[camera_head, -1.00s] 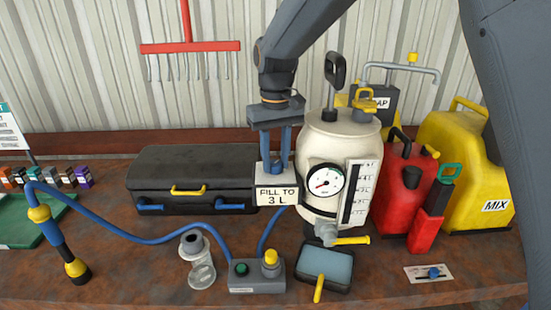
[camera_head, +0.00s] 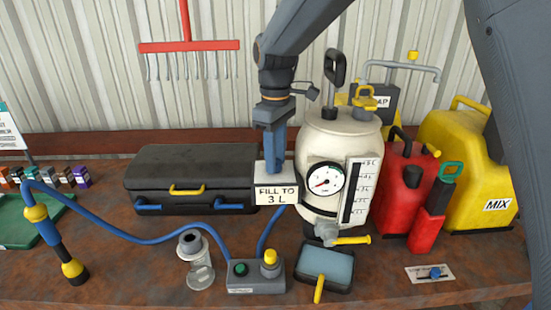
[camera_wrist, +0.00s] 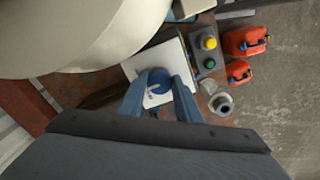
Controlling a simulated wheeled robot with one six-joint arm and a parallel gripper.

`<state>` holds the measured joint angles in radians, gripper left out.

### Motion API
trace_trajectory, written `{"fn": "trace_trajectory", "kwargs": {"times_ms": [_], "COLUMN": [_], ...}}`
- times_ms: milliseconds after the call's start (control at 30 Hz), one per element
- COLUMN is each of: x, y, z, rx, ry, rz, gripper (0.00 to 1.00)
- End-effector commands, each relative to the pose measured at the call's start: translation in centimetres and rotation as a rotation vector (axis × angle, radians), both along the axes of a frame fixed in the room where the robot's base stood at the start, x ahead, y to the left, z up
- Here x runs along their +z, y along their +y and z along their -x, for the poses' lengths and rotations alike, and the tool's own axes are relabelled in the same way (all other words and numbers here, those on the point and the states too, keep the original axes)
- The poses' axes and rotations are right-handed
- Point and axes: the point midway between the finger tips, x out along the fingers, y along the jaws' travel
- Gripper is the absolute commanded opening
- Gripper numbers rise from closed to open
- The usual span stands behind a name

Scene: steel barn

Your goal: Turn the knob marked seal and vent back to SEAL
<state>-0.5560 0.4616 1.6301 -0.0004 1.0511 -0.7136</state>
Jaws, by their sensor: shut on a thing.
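A blue round knob (camera_wrist: 152,88) with a white pointer mark sits on a white plate (camera_wrist: 172,55) in the wrist view. My gripper (camera_wrist: 159,82) is shut on this knob, one finger on each side. In the head view my gripper (camera_head: 274,165) points straight down onto the top of a pale box (camera_head: 262,175) bearing a "FILL TO 3 L" sign (camera_head: 276,195).
A cream tank (camera_head: 337,146) with a gauge (camera_head: 325,181) stands close to the right of my gripper. A black case (camera_head: 190,168) is at left.

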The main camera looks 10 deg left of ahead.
Motion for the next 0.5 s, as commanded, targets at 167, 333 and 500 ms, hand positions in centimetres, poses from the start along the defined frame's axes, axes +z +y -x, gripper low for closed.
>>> {"fn": "trace_trajectory", "kwargs": {"times_ms": [167,333,500], "x": [0.09,0.11,0.12], "y": [0.06,0.08,0.09], "z": [-0.13,-0.18,-0.22], "rx": [0.165,0.308,0.423], "ry": [-0.003,-0.004,-0.004], "rz": [-0.002,-0.003,-0.003], "gripper": [0.08,0.08,0.08]}}
